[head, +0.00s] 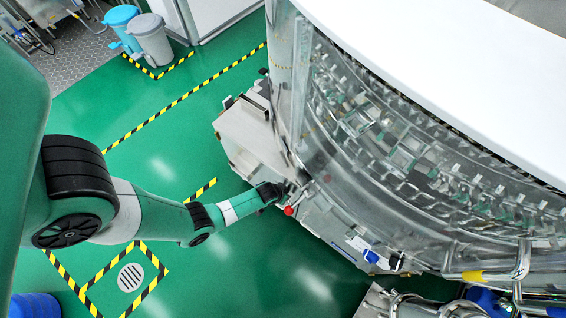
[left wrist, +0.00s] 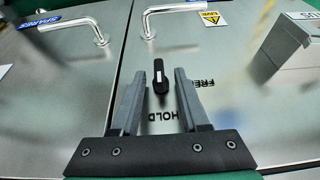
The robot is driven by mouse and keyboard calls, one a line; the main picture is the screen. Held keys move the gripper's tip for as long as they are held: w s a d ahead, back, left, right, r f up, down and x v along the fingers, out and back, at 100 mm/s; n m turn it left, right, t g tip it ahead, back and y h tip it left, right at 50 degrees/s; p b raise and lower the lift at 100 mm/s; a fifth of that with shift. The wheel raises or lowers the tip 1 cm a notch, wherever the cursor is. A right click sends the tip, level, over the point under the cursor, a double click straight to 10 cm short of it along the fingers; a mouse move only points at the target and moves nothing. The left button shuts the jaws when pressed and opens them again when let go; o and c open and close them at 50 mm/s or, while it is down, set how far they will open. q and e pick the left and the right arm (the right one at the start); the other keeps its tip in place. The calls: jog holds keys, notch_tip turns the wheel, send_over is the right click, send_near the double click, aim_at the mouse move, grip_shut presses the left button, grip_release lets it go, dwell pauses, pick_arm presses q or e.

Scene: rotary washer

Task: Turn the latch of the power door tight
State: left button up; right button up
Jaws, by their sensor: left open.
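The latch (left wrist: 158,72) is a small black handle with a pale stripe on a grey metal door panel (left wrist: 225,75). It points roughly up and down in the left wrist view. My left gripper (left wrist: 160,78) is open, and the latch shows in the gap between its two fingers, with no visible contact. I cannot tell how deep the fingers reach around it. In the head view my left gripper (head: 275,190) is at the machine's lower side, and the latch cannot be made out there. My right gripper is in neither view.
Two bent metal handles, left (left wrist: 85,24) and right (left wrist: 165,12), stick out of the panels. A grey box (left wrist: 287,48) juts out at the right. A red knob (head: 289,210) is beside my gripper. Green floor (head: 185,165) lies open in front of the machine.

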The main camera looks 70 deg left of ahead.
pick_arm(q)
jog(key=p+v, duration=0.8)
jog(key=v, duration=0.3)
jog(key=shift+r, duration=0.3)
